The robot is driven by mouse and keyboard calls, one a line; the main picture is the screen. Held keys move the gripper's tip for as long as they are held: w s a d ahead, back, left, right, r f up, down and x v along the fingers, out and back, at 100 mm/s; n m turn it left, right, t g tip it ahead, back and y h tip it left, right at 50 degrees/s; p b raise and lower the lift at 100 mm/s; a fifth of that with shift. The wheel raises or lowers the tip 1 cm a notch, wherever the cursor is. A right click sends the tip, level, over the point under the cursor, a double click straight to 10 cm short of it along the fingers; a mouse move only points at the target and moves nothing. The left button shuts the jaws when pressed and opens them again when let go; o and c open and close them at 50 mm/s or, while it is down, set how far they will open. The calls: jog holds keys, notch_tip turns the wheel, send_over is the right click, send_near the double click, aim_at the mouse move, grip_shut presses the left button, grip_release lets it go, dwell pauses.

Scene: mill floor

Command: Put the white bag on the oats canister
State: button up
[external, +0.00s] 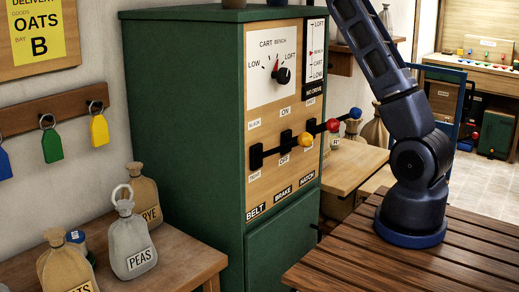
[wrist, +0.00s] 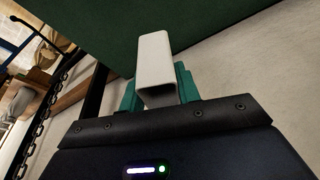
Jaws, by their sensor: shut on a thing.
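My gripper and the bag are out of the external view, where my arm runs up past the top edge. I cannot make out a canister labelled oats. A small blue-topped container (external: 76,238) stands partly hidden behind a tan sack (external: 64,268) at the lower left, whose label is cut off and ends in "TS".
A grey PEAS sack (external: 133,245) and a tan RYE sack (external: 146,196) share the left wooden table (external: 190,262). A tall green cabinet (external: 185,120) with levers (external: 305,139) stands between that table and my arm. Tags hang on a wall rail (external: 60,112).

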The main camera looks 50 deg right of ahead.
jog(key=w+a+f+n+y, duration=0.1)
jog(key=a+f+n, duration=0.1)
jog(key=a, duration=0.5)
jog(key=w+a+f+n, duration=0.1)
jog(key=w+a+f, duration=0.1)
jog(key=a, duration=0.6)
jog(key=n, duration=0.1)
send_over(74, 234)
notch_tip(74, 234, down, 41)
jog(key=shift+f, duration=10.05)
jog(key=shift+f, duration=0.15)
